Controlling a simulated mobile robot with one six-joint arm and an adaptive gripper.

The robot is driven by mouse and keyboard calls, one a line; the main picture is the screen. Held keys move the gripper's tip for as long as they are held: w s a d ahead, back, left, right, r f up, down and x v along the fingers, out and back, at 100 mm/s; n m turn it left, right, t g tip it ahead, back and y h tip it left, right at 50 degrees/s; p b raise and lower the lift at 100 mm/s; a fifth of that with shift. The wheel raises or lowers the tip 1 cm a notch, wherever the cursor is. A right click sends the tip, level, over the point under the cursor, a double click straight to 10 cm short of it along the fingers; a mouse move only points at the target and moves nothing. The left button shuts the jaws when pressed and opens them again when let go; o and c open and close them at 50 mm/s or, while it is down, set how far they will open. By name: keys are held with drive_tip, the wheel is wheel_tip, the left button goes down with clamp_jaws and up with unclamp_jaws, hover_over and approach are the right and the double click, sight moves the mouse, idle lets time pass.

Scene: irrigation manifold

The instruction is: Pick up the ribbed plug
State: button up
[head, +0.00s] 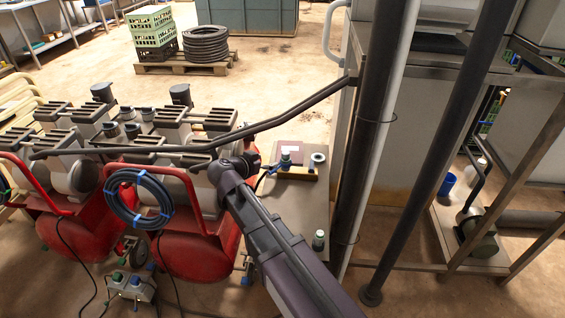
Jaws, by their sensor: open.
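A small grey-green capped piece (318,240) stands upright near the front right of a narrow metal bench; it may be the ribbed plug, but its ribs are too small to make out. Another small piece with a blue-green top (286,159) stands at a brass-coloured block (296,173) farther back on the bench. A pale ring-shaped fitting (317,160) is at the block's right end. My gripper (256,170) is at the bench's left side, left of the block, open and apart from the capped piece. Its fingertips are small and dark here.
The bench top (305,215) is clear between block and capped piece. Dark upright pipes (375,150) stand close on its right. Red tanks with machinery (195,255) and a coiled blue-black hose (140,197) are on the left. A dark bent pipe (290,113) crosses behind my gripper.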

sight(285, 154)
drive_tip(key=shift+w+a, duration=0.2)
drive_tip(key=shift+a, duration=0.15)
drive_tip(key=b+x, duration=0.3)
drive_tip(key=x, duration=0.4)
drive_tip(key=shift+a+f, duration=0.15)
drive_tip(key=shift+f, duration=0.05)
drive_tip(key=shift+w+d+f, duration=0.15)
drive_tip(key=shift+w+d, duration=0.25)
drive_tip(key=shift+w, duration=0.15)
